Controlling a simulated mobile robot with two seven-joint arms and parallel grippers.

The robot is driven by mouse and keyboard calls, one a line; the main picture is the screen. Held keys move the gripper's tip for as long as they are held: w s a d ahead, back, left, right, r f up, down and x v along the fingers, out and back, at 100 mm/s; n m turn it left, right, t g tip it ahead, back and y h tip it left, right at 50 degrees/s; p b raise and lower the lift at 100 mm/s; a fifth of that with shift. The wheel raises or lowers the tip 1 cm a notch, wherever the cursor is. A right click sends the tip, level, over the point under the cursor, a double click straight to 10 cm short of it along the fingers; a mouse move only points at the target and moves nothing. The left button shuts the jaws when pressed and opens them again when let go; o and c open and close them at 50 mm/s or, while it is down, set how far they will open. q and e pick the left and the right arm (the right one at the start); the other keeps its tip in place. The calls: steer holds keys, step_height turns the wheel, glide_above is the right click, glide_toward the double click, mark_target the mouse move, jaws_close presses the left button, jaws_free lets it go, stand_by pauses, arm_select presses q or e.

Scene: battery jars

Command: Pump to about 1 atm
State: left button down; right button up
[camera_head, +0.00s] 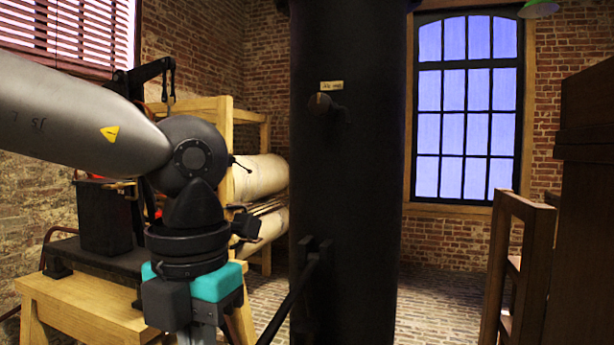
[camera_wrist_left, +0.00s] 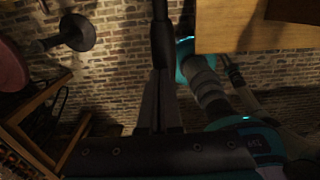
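A large black upright cylinder (camera_head: 345,170) fills the middle of the head view, with a small pale label and a knob (camera_head: 322,102) on its front. A black lever bar (camera_head: 290,297) runs from a bracket low on the cylinder down and left out of the picture. My left arm reaches in from the left and its wrist points down; its gripper is below the head view. In the left wrist view the two fingers of my left gripper (camera_wrist_left: 160,100) come together on the dark grip of a bar (camera_wrist_left: 161,38), apparently the lever. My right gripper is not in view. No gauge reading is legible.
A wooden bench (camera_head: 85,305) with black apparatus stands behind my left arm. A wooden rack with pale rolls (camera_head: 258,178) is beyond it. Dark wooden furniture (camera_head: 520,265) stands at right. Brick floor (camera_head: 437,300) is clear between it and the cylinder.

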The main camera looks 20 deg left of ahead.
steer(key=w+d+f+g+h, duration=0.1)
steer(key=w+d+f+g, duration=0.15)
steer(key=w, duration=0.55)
arm_select(q)
step_height(320, 180, up, 2)
steer(key=shift+r+p, duration=0.1)
steer(key=shift+p, duration=0.9)
step_height(320, 180, up, 10)
steer(key=p, duration=0.8)
steer(key=shift+w+d, duration=0.25)
steer(key=shift+d, duration=0.15)
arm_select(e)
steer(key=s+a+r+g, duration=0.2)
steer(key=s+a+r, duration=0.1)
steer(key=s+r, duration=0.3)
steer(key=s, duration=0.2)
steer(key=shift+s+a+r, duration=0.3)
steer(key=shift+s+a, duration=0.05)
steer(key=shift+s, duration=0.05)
arm_select(q)
steer(key=shift+r, duration=0.1)
